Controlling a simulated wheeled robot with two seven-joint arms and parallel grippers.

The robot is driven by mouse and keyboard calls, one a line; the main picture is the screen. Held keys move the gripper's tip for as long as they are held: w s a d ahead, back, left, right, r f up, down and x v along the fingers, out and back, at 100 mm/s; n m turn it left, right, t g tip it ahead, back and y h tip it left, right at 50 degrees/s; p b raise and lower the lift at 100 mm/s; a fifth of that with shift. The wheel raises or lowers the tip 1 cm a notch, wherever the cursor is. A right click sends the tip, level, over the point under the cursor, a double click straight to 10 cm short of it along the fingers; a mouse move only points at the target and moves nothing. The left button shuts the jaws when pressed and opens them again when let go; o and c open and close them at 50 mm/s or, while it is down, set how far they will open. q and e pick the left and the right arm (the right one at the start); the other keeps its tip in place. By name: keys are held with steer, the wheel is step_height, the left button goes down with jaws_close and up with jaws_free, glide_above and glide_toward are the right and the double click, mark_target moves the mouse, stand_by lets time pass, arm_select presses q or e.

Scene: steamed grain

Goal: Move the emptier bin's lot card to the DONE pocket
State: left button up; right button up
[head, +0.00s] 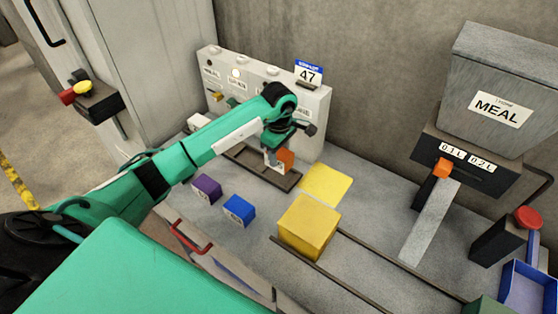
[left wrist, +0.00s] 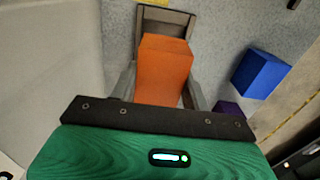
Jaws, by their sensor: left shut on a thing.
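My left gripper (head: 277,150) is shut on an orange block (head: 286,160) over a dark shallow tray (head: 262,172) at the foot of the pale panel. In the left wrist view the orange block (left wrist: 163,68) sits between the fingers, with the dark tray frame (left wrist: 178,17) beyond; I cannot tell if the block touches the tray. A white card marked 47 with a blue header (head: 308,74) stands at the panel's top right. Labels on the pale panel (head: 312,115) are too small to read, so I cannot pick out a DONE pocket. My right gripper is not in view.
A purple block (head: 207,189), a blue block (head: 239,210) and a larger yellow block (head: 308,226) stand on the grey counter. A flat yellow square (head: 327,184) lies beside the tray. A grey MEAL hopper (head: 501,90) with a chute stands at right. Dark rails cross the front.

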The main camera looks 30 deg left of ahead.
mark_target(279, 163)
arm_select(q)
step_height(279, 163, down, 4)
steer(key=shift+f+p, duration=0.2)
steer(key=shift+p, duration=0.4)
steer(key=shift+f, duration=0.35)
steer(key=o, duration=1)
steer(key=shift+o, duration=0.2)
steer(key=shift+r, duration=0.25)
step_height(279, 163, up, 12)
steer(key=b, duration=0.4)
steer(key=shift+f, duration=0.1)
steer(key=shift+f, duration=0.1)
